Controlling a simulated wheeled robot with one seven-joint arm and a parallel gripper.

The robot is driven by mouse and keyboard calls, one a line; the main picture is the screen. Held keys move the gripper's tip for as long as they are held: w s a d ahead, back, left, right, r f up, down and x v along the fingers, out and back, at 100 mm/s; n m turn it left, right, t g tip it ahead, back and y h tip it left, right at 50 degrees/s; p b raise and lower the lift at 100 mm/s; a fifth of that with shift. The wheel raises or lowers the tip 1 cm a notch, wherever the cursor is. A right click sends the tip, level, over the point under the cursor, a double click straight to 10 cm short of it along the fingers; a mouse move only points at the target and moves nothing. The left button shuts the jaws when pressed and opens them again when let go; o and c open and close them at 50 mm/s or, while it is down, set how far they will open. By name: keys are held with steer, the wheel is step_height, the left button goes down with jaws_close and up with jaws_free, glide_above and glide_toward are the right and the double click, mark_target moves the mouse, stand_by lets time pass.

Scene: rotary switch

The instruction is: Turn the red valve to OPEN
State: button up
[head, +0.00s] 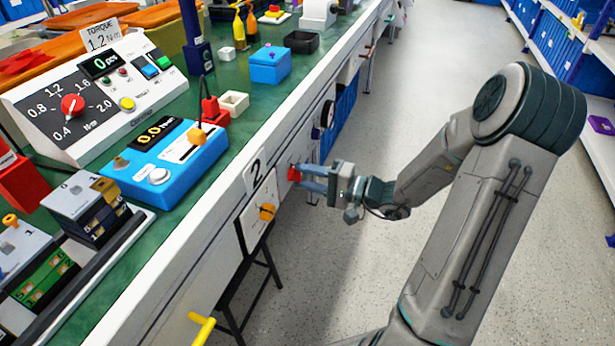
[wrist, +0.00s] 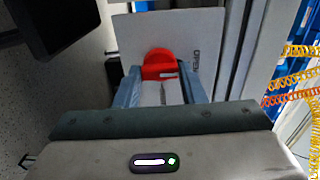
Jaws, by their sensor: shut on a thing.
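The red valve (head: 293,174) is on the front face of the bench, right of the sign marked 2. In the wrist view the valve (wrist: 158,60) is a rounded red knob on a pale plate (wrist: 205,30). The word OPEN (wrist: 195,60) is printed sideways on the plate, just right of the knob. My gripper (head: 305,180) reaches the valve from the aisle side. In the wrist view its two blue-grey fingers (wrist: 161,80) stand on either side of the knob, shut on it. The fingers hide the knob's lower part, and I cannot tell its exact angle.
An orange knob (head: 267,211) on a white panel and a yellow handle (head: 202,328) are on the bench front, nearer me. A dark round dial (head: 327,114) is farther along. The bench top holds a blue torque device (head: 160,165). The aisle floor (head: 440,60) is clear.

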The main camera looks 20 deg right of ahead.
steer(key=o, duration=1)
steer(key=p+v, duration=0.3)
steer(key=v, duration=1)
steer(key=shift+s+d, duration=0.3)
